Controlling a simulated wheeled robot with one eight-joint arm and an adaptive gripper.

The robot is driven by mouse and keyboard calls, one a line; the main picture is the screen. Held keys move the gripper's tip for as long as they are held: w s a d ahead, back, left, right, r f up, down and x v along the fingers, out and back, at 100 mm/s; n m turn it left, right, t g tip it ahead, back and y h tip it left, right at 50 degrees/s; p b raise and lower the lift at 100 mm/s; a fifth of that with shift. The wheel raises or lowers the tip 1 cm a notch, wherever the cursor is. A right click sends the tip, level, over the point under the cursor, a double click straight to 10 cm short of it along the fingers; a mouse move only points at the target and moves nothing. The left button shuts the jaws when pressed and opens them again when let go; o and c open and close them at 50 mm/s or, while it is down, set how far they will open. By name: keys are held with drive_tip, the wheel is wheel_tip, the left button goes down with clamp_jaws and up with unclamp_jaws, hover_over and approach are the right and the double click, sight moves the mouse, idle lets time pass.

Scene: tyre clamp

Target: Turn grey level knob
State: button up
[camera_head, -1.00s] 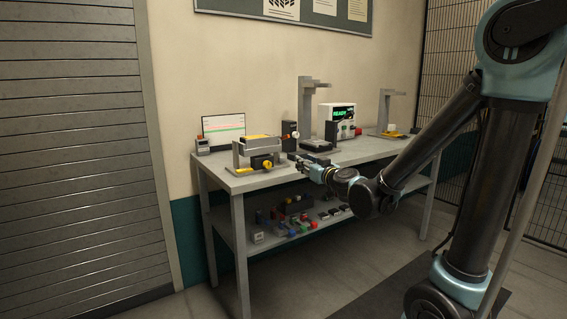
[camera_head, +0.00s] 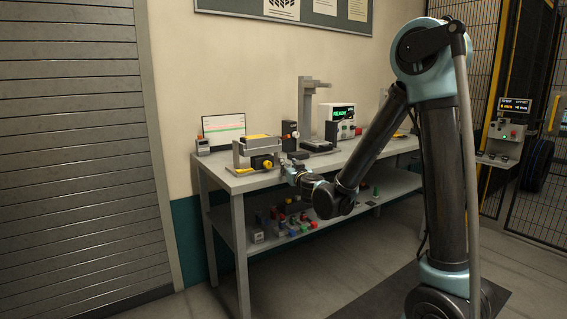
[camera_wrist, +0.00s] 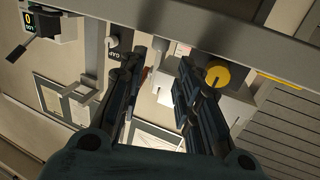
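My gripper (camera_head: 288,168) is at the bench's front edge, just right of the yellow knob (camera_head: 266,163) on the grey fixture (camera_head: 243,160). In the wrist view my gripper (camera_wrist: 162,62) has its two dark fingers apart, with nothing seen held between them. A round grey knob (camera_wrist: 112,42) beside a "GAP" label shows left of the fingers. A smaller pale round part (camera_wrist: 156,91) shows between the fingers. The yellow knob (camera_wrist: 217,74) is at the right finger. I cannot read a level label, so I cannot tell which grey part is the level knob.
The bench (camera_head: 330,163) also carries a screen (camera_head: 224,127), a tall grey stand (camera_head: 304,105) and a box showing READY (camera_head: 338,112). A lower shelf (camera_head: 345,203) holds several small coloured parts. A control panel (camera_head: 503,132) stands at the right.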

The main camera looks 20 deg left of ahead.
drive_tip(key=x, duration=1)
drive_tip(key=shift+w+a, duration=0.15)
drive_tip(key=shift+w, duration=0.05)
clamp_jaws()
